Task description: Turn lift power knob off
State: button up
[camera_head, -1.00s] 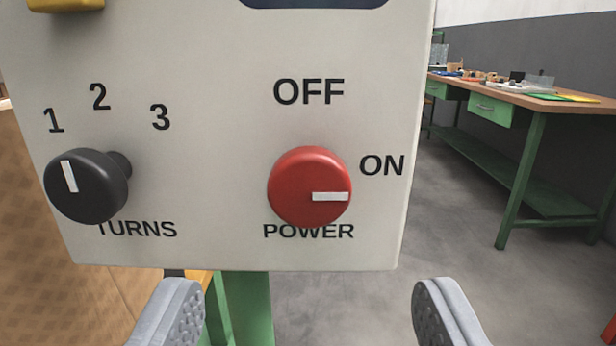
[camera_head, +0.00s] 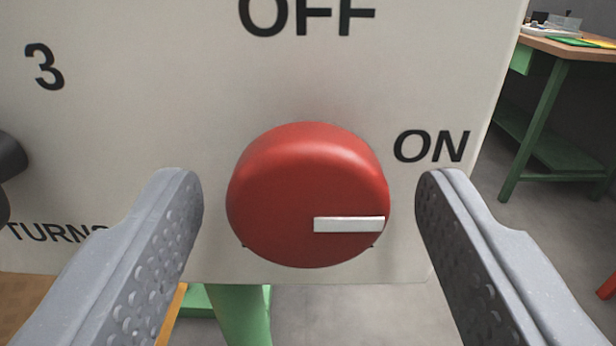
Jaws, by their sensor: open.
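The red power knob (camera_head: 300,185) sits on a pale control panel (camera_head: 180,110). Its white marker (camera_head: 349,224) points right, toward the ON label (camera_head: 431,147). The OFF label (camera_head: 307,15) is above the knob and cut by the top edge of the view. My gripper (camera_head: 309,190) is open, with one finger on each side of the knob. A gap shows between the knob and each finger. The knob hides most of the POWER label beneath it.
The black turns knob (camera_head: 8,175) is partly in view at the left edge. A green bench (camera_head: 560,110) with a wooden top stands behind at the right. A green post (camera_head: 240,313) is below the panel.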

jog(key=shift+w, duration=0.3)
jog(key=c, duration=1)
